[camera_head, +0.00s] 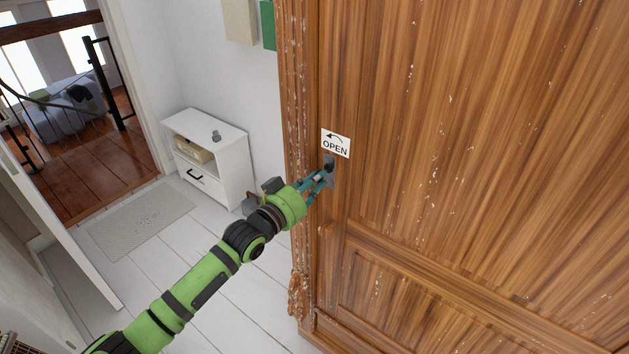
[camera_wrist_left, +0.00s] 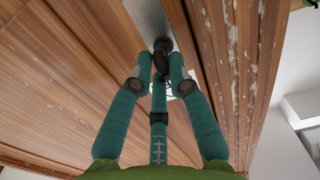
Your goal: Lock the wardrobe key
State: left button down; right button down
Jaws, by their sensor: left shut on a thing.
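The wooden wardrobe (camera_head: 450,130) fills the right of the head view, its door closed. A white sign (camera_head: 336,143) with an arrow and the word OPEN is fixed on it. Just below the sign is a metal lock plate (camera_head: 331,172) with the dark key (camera_head: 328,166). My left gripper (camera_head: 320,178) reaches the plate from the left and is shut on the key. In the left wrist view the teal fingers close around the dark key (camera_wrist_left: 162,46) in front of the plate (camera_wrist_left: 147,18). The key's exact turn angle is hard to tell. My right gripper is not in view.
A small white cabinet (camera_head: 232,157) with a small grey object on top stands by the wall behind my left arm. A grey mat (camera_head: 140,220) lies on the pale floor near an open doorway. Carved trim (camera_head: 297,100) runs along the wardrobe's left edge.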

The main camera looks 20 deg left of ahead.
pick_arm(q)
jog(key=shift+m, duration=0.5)
jog(key=c, duration=1.2)
grip_release()
jog(key=shift+s, duration=0.1)
jog(key=v, duration=1.1)
jog(key=shift+s+a+r, duration=0.1)
jog(key=shift+s+a, duration=0.05)
jog(key=shift+s, duration=0.25)
